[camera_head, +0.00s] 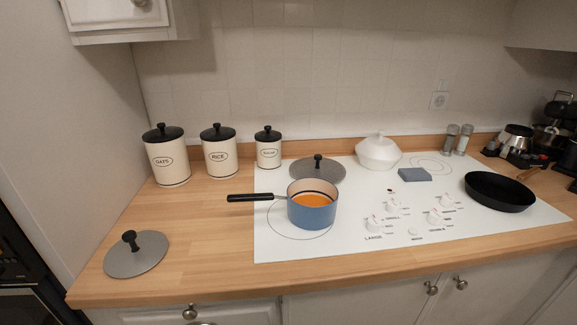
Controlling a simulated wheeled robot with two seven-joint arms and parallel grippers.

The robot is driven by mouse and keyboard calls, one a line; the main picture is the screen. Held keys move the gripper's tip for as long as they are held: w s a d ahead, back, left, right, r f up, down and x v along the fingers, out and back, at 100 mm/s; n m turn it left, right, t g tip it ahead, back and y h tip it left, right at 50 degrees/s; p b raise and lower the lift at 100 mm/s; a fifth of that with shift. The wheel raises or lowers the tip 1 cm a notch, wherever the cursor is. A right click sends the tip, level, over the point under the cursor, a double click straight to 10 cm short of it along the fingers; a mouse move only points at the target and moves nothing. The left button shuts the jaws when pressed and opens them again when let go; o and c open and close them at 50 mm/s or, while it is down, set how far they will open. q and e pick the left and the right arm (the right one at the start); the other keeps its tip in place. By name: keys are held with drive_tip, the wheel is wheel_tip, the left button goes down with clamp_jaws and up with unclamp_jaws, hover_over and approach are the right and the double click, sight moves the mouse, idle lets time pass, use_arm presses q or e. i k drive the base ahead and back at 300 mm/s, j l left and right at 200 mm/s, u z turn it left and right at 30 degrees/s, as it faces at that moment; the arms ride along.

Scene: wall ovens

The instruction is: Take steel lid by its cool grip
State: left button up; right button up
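Two round grey lids, each with a black knob, are in the head view. One lid (142,258) lies flat on the wooden counter at the front left, with its black knob (129,239) upright. The other lid (303,172) lies at the back left of the white cooktop, behind the blue saucepan, with its knob (318,161) upright. The saucepan partly covers this lid's front edge. I cannot tell from looks which is hot or cool. Neither of my grippers is in view.
The blue saucepan (311,217) holds orange liquid on the white cooktop (290,249); its black handle (250,198) points left over the counter. Canisters (167,166) stand at the back left. A white lidded pot (378,156), blue-grey block (414,175) and black pan (497,194) stand right.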

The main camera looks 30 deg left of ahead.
sight(136, 254)
drive_tip(key=u, duration=3.1)
